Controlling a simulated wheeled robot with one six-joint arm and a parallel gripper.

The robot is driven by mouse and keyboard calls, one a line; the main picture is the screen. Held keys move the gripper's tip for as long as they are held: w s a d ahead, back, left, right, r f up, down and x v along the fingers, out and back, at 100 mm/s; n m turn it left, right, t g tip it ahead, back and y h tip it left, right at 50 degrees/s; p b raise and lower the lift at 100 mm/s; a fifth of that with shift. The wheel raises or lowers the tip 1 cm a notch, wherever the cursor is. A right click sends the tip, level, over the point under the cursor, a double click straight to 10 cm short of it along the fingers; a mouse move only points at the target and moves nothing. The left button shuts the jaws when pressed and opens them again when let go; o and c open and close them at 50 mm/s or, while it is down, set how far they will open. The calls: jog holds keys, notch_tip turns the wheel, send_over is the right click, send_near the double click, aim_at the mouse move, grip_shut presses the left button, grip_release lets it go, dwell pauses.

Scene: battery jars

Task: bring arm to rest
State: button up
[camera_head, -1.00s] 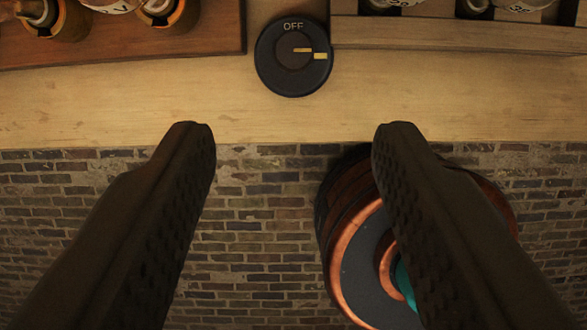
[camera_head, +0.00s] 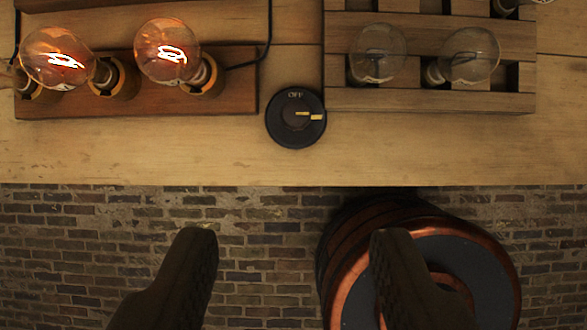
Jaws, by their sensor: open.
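My gripper (camera_head: 293,240) is open and empty. Its two dark fingers stand wide apart in the lower part of the view, over the brick floor in front of the table edge. The right finger covers part of a round wooden, copper-rimmed thing (camera_head: 500,270) with a dark top. A black round dial (camera_head: 296,118) marked OFF sits on the wooden table (camera_head: 290,165), beyond the fingertips and apart from them. Its yellow marks point to the right.
At the left, a reddish wooden board (camera_head: 235,95) carries glowing bulbs (camera_head: 168,52) and sockets. At the right, a slatted wooden rack (camera_head: 430,103) holds unlit bulbs (camera_head: 378,53). A dark cable (camera_head: 258,55) runs beside the left board. The brick floor (camera_head: 60,240) is clear at the left.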

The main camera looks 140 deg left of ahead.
jog(key=s+d+r+n+t+y, duration=0.1)
jog(key=s+d+r+n+t, duration=0.1)
jog(key=s+t, duration=0.4)
jog(key=s+d+r+n+t+y, duration=0.1)
jog(key=s+r+n+t, duration=0.4)
jog(key=s, duration=1)
notch_tip(320, 180, up, 2)
jog(key=d+t, duration=0.1)
jog(key=t, duration=0.1)
jog(key=shift+d+t+y, duration=0.15)
jog(key=shift+t+y, duration=0.15)
